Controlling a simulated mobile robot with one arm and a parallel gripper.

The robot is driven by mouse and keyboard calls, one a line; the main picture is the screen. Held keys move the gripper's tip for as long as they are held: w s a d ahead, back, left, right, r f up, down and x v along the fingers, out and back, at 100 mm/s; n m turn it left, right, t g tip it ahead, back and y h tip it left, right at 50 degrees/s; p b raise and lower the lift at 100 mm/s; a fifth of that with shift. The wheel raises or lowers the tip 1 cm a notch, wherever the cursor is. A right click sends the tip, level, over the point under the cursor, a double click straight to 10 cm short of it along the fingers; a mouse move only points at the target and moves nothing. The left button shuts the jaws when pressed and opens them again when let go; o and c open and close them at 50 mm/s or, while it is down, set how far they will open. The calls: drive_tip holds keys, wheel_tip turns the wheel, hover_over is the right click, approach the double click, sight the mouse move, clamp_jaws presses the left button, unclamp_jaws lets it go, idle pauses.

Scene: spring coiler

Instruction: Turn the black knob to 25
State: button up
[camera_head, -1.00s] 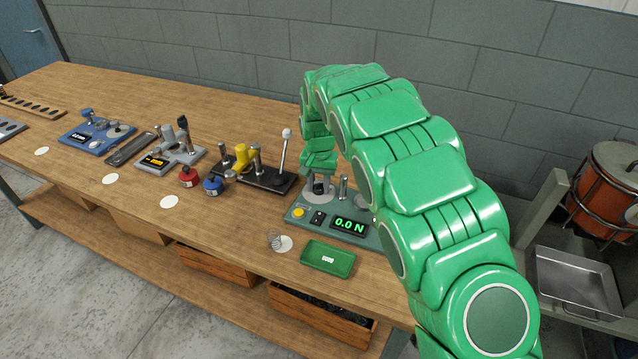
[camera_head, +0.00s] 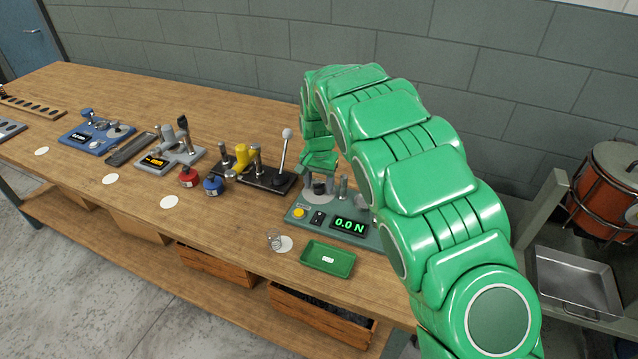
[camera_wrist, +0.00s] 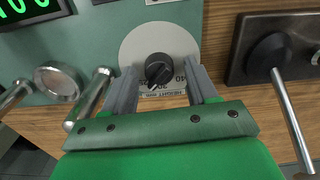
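The black knob (camera_wrist: 158,70) sits on a round light dial plate with printed numbers, on a grey-green device (camera_wrist: 100,35). In the wrist view a 40 shows at the plate's right and other figures below the knob, partly hidden. The knob's pointer mark is too small to read surely. My gripper (camera_wrist: 160,82) is open, with one finger on each side of the knob and a visible gap to it. In the head view my gripper (camera_head: 319,172) is over the device (camera_head: 300,222), whose display (camera_head: 349,225) reads 0.0 N.
A wire spring (camera_head: 274,238) and a green tray (camera_head: 328,258) lie in front. Red and blue pots (camera_head: 213,185) stand further left.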

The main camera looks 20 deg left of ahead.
sight(320, 184)
idle(0.3)
wheel_tip(320, 184, up, 8)
drive_tip(key=shift+f, duration=0.1)
idle(0.5)
drive_tip(key=shift+d, duration=0.2)
drive_tip(key=s+d+r, duration=0.4)
drive_tip(key=d, duration=0.5)
drive_tip(key=s+d+r+m, duration=0.1)
drive_tip(key=s+d+r, duration=0.3)
drive_tip(key=d, duration=0.6)
drive_tip(key=s+d+r, duration=0.4)
drive_tip(key=d+r, duration=0.1)
drive_tip(key=d, duration=0.4)
drive_tip(key=s+d+f, duration=0.1)
drive_tip(key=s+d, duration=0.4)
drive_tip(key=s, duration=0.4)
drive_tip(key=s+d+g, duration=0.1)
drive_tip(key=s+d, duration=0.4)
drive_tip(key=s, duration=0.5)
drive_tip(key=s+d+f, duration=0.1)
drive_tip(key=s+d, duration=0.4)
drive_tip(key=s, duration=0.5)
drive_tip(key=shift+f+g, duration=0.3)
drive_tip(key=shift+g, duration=0.1)
